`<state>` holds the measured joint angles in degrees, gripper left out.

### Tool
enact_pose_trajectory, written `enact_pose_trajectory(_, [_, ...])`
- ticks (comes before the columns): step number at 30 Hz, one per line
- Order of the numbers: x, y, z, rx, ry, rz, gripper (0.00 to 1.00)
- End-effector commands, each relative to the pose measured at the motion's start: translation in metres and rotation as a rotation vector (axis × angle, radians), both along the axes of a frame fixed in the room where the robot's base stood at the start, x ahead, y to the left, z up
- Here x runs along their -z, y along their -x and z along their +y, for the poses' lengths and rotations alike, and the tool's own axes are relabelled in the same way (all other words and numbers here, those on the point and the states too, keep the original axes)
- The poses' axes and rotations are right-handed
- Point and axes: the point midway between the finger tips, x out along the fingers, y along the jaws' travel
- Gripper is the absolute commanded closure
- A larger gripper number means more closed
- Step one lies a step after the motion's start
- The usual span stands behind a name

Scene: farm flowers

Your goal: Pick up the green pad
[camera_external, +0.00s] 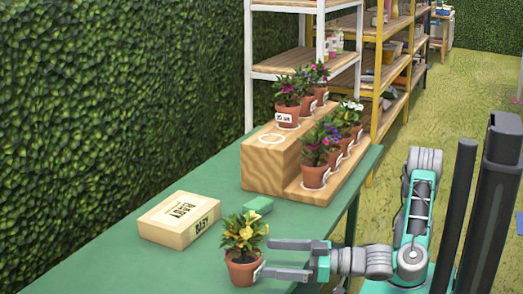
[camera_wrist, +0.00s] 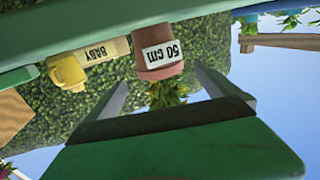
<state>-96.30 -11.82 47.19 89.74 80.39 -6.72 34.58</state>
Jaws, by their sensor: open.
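The green pad (camera_external: 258,205) is a small flat block lying on the green table, behind the yellow-flowered pot and right of the tan box. In the wrist view, a pot labelled "50 cm" (camera_wrist: 158,62) shows between the spread fingers; contact cannot be told.
A tan box marked "BABY" (camera_external: 180,219) lies left of the pad. A wooden step block (camera_external: 270,167) stands behind the pad, with several potted flowers on and beside it. The green table (camera_external: 120,262) is clear at the front left. Shelves (camera_external: 300,62) stand at the back.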

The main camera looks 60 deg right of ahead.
Motion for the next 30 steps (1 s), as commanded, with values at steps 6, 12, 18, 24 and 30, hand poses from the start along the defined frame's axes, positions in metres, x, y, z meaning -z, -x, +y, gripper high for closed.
enact_pose_trajectory(6, [0.000,0.000,0.000,0.000,0.000,0.000,0.19])
enact_pose_trajectory(12, [0.000,0.000,0.000,0.000,0.000,0.000,0.25])
enact_pose_trajectory(18, [-0.024,0.000,0.000,0.000,-0.008,0.001,0.25])
enact_pose_trajectory(24, [-0.123,0.000,0.000,0.000,-0.014,0.001,0.25])
enact_pose_trajectory(30, [-0.148,-0.050,-0.003,0.053,-0.122,0.200,0.25])
